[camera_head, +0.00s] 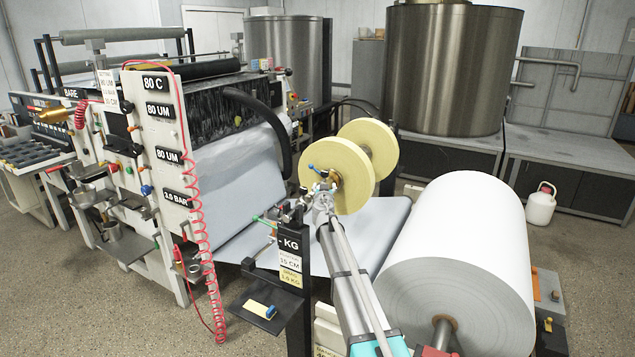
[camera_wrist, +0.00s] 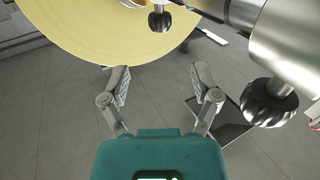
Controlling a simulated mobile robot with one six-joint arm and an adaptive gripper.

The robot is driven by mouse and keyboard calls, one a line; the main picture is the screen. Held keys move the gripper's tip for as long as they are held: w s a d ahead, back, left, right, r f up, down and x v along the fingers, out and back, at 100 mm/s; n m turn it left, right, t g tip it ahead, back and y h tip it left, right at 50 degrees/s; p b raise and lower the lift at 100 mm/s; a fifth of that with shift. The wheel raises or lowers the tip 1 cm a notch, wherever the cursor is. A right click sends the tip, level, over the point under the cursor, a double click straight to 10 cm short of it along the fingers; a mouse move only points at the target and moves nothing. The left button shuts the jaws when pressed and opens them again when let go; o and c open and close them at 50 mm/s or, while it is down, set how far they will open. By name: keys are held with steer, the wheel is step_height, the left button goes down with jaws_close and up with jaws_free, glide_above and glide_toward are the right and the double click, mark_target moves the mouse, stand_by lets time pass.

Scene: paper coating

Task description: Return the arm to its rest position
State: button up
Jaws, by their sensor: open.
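My gripper (camera_wrist: 160,80) shows in the wrist view with its two grey fingers spread apart and nothing between them. A yellow disc (camera_wrist: 95,35) fills the upper part of that view, just beyond the fingertips. In the head view my arm (camera_head: 350,270) reaches from the bottom edge up toward the yellow discs (camera_head: 342,178). Its far end is close to the nearer disc, among small metal fittings. The gripper fingers are too small and cluttered to make out there, and I cannot tell whether anything touches.
A metal cylinder (camera_wrist: 275,45) and a black knob (camera_wrist: 268,102) are close on the right of the fingers. A large white paper roll (camera_head: 460,265) stands right of my arm. The coating machine (camera_head: 150,160) and a sign post (camera_head: 291,255) are left. Open floor lies at lower left.

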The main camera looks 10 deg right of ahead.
steer(key=s+d+f+m+g+h+p, duration=0.25)
steer(key=s+d+g, duration=0.25)
steer(key=s, duration=0.7)
steer(key=s+d+f+m+g+h+p, duration=0.1)
steer(key=s+d+f+g+h+p, duration=0.2)
steer(key=s, duration=0.8)
steer(key=s+a+f+n+g+y+p, duration=0.1)
steer(key=s+a+g+y, duration=0.1)
steer(key=s, duration=0.7)
steer(key=s+a+f+n+g+y+p, duration=0.1)
steer(key=s+a+n+g+y, duration=0.1)
steer(key=s, duration=0.7)
steer(key=s+a+f+n+g+y+p, duration=0.1)
steer(key=s+a+n+g+y, duration=0.1)
steer(key=s, duration=0.7)
steer(key=a+g+y, duration=0.1)
steer(key=g+y, duration=0.1)
steer(key=g, duration=0.1)
steer(key=shift+s+f+g+p, duration=0.15)
steer(key=shift+f+g+p, duration=0.2)
steer(key=shift+g+p, duration=0.05)
steer(key=shift+a, duration=0.1)
steer(key=c, duration=0.3)
